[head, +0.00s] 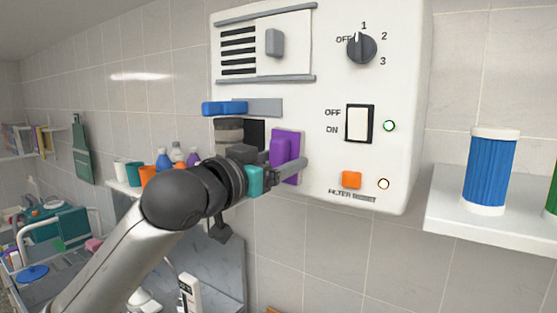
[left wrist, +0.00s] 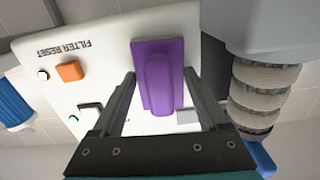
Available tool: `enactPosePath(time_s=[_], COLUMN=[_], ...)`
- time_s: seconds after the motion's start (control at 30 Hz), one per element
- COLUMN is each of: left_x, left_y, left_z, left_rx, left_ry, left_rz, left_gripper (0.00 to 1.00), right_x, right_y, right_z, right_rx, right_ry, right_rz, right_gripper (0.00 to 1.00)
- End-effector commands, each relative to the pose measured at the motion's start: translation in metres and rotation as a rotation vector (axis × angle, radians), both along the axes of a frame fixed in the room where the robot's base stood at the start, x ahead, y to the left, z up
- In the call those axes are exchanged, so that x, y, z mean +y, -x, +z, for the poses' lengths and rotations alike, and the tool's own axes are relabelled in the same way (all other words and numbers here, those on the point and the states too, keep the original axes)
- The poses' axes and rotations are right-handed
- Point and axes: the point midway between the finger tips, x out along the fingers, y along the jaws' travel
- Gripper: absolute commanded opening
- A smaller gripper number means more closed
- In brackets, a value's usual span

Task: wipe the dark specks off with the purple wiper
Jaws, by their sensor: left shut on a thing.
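The purple wiper (head: 289,146) is a flat plate with a raised handle. It is at the front of the white control panel (head: 325,75), left of the rocker switch. My left gripper (head: 281,164) is shut on its handle, with a finger on either side in the left wrist view (left wrist: 160,78). There the wiper (left wrist: 150,48) lies along the panel face (left wrist: 105,50); I cannot tell whether it touches. I can make out no dark specks; the wiper and my arm hide part of the panel. My right gripper is not in view.
The panel carries a dial (head: 361,48), a rocker switch (head: 359,124), an orange button (head: 351,180) and a grey ribbed hose (left wrist: 255,95) beside the wiper. A blue lever (head: 224,108) sticks out at its left. A shelf (head: 490,222) with a blue canister (head: 490,172) is at right.

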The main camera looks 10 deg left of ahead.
Motion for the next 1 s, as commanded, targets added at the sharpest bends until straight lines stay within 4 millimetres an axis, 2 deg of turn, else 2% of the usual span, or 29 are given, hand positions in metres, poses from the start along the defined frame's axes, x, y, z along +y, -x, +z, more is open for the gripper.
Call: enactPosePath(time_s=[0.2,0.43,0.57,0.87,1.0], left_x=[0.000,0.000,0.000,0.000,0.000], left_y=[0.000,0.000,0.000,0.001,0.001], left_z=[0.017,0.029,0.025,0.000,-0.003], left_rx=[-0.004,-0.002,-0.001,-0.001,-0.002], left_ry=[0.002,0.002,0.001,0.001,0.001], left_rz=[0.000,0.000,0.000,0.000,0.000], left_gripper=[0.32,0.32,0.32,0.32,0.32], right_x=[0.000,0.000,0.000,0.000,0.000], right_y=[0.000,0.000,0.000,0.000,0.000], right_z=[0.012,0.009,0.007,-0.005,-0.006], right_rx=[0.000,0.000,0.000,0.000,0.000], right_ry=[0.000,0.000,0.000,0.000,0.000], right_rz=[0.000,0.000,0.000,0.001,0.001], right_gripper=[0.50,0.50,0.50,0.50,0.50])
